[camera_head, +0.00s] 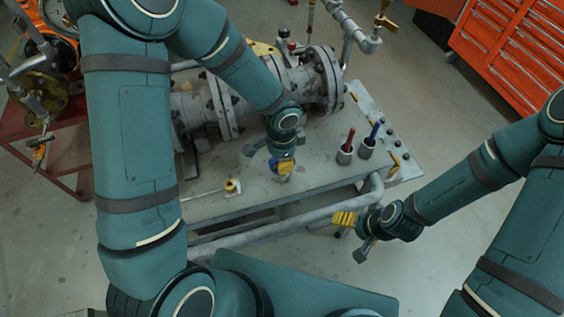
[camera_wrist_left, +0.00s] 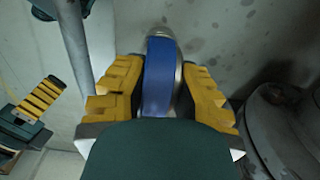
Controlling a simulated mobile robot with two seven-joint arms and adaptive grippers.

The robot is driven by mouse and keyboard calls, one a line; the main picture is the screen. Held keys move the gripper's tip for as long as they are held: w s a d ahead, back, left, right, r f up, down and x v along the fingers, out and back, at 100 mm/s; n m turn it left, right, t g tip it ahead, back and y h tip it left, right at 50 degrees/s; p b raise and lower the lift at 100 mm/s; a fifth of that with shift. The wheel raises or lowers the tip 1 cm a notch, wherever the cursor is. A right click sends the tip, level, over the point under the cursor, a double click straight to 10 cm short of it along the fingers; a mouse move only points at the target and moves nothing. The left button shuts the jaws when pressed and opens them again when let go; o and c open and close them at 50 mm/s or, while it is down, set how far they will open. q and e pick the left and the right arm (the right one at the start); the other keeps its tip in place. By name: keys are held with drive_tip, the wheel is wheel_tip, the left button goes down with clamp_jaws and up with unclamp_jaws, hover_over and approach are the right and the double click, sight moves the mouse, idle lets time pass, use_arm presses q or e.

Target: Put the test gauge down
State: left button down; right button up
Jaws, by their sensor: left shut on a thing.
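My left gripper (camera_head: 284,166) is over the grey bench top (camera_head: 215,208), in front of the valve. Its yellow fingers also show in the left wrist view (camera_wrist_left: 158,92), shut on the test gauge (camera_wrist_left: 157,80), one on each side. The gauge has a blue band and a silvery rim; its dial face does not show. In the head view the gauge is mostly hidden by the gripper. I cannot tell whether it touches the bench top. My right gripper (camera_head: 345,218) hangs just off the bench's front edge, apart from the gauge; its finger gap is not clear.
The flanged grey valve (camera_head: 215,108) lies along the back of the bench. Red-handled (camera_head: 346,150) and blue-handled (camera_head: 369,142) tools stand in cups at the right. A small yellow-ended rod (camera_head: 231,187) lies at front left. An orange drawer cabinet (camera_head: 510,50) stands behind.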

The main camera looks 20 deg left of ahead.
use_arm(q)
drive_tip(key=shift+f, duration=0.45)
drive_tip(key=shift+f, duration=0.1)
drive_tip(key=c, duration=0.9)
unclamp_jaws()
drive_tip(key=shift+r, duration=0.2)
wheel_tip(320, 180, up, 12)
drive_tip(key=p, duration=0.3)
